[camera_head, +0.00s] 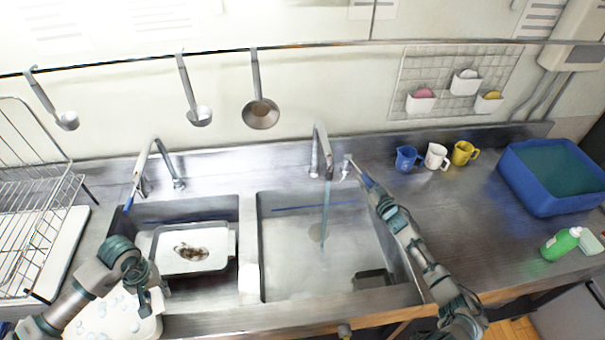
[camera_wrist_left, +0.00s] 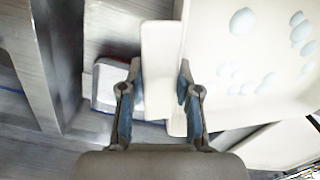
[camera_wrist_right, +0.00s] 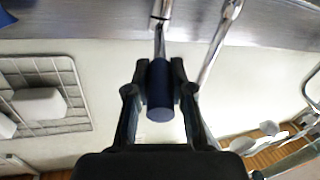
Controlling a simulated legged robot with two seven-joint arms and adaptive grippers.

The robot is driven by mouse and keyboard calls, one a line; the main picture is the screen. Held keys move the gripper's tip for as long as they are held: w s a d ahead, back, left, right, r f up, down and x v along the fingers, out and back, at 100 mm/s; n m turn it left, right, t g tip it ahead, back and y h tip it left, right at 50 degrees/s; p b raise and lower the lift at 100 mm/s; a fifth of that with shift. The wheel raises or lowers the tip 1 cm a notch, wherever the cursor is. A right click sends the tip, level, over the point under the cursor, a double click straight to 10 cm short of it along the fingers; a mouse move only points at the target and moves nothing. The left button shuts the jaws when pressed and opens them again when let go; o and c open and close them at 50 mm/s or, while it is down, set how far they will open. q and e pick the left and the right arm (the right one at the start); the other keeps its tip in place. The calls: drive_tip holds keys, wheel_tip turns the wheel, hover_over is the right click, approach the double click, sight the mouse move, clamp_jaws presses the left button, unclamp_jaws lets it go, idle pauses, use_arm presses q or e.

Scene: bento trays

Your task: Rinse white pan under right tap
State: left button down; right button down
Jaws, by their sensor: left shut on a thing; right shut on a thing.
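A white pan (camera_head: 110,320) with pale soap bubbles on it is at the front left, over the counter's front edge. My right gripper (camera_head: 362,178) is shut on the tap's blue-ended lever (camera_wrist_right: 160,98).
Another white pan (camera_head: 215,263) with a brown stain lies in the left sink. A dark block (camera_head: 373,279) sits in the right sink's front right corner. A divider (camera_head: 248,250) separates the sinks.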

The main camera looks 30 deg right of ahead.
drive_tip(key=c, duration=1)
unclamp_jaws()
drive_tip(key=shift+d, duration=0.1)
wheel_tip(320, 180, up, 10)
drive_tip(key=shift+f, duration=0.15)
drive_tip(key=shift+d, duration=0.1)
